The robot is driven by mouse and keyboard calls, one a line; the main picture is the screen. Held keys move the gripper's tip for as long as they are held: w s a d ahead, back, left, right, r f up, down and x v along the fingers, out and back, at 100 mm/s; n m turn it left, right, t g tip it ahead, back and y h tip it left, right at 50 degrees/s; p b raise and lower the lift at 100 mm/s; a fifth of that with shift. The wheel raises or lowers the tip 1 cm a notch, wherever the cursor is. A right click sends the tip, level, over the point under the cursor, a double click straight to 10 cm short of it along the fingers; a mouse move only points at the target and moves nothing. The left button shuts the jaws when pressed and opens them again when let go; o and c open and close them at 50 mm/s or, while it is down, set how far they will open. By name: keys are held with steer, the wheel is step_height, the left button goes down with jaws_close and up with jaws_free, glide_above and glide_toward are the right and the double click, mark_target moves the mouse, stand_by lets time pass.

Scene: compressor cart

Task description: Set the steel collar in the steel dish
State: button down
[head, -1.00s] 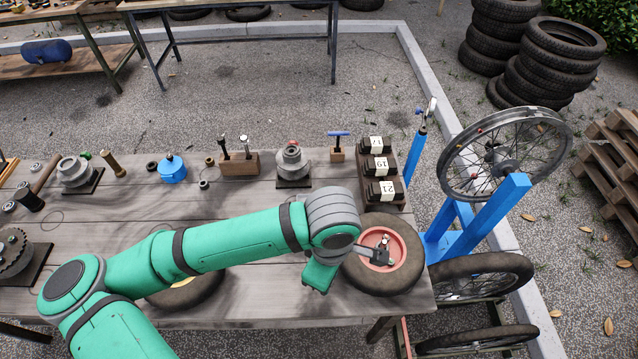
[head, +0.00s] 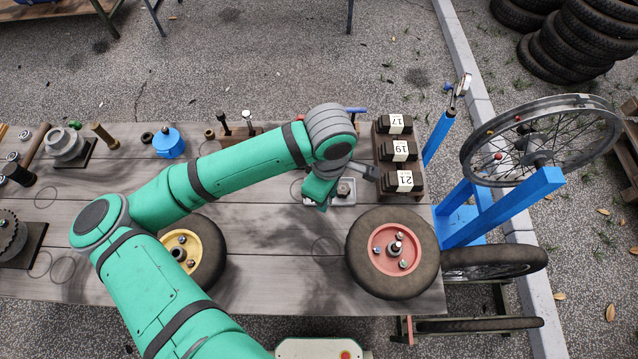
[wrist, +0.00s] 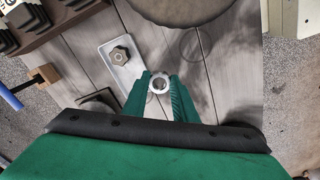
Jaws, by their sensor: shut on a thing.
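The steel collar (wrist: 159,84) is a small, bright ring between the fingertips of my gripper (wrist: 160,88) in the wrist view. My gripper is shut on it, with the ring's hole facing the camera. The steel dish (wrist: 107,49) is a pale, shallow rectangular tray on the table, up and left of the collar in the wrist view. A dark knob-like nut (wrist: 120,55) sits in it. In the head view, my gripper (head: 318,201) is beside the dish (head: 345,201), at its left, and the collar is hidden. I cannot tell how high the collar is above the table.
A red-hubbed wheel (head: 359,255) lies in front of the dish, and a yellow-hubbed wheel (head: 212,252) lies to the left. A rack of dark blocks numbered 17, 19 and 21 (head: 398,152) stands behind right. Bare planks (head: 285,245) lie between the wheels.

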steer(key=w+f, duration=0.2)
steer(key=w+a+f, duration=0.1)
steer(key=w+f, duration=0.2)
steer(key=w+a+f, duration=0.1)
steer(key=w+f, duration=0.1)
steer(key=shift+w+a+f, duration=0.15)
steer(key=shift+w, duration=0.2)
steer(key=shift+f, duration=1.6)
steer(key=shift+w+f, duration=0.1)
steer(key=c, duration=1.7)
jaws_free()
step_height(320, 180, up, 12)
steer(key=shift+r, duration=0.15)
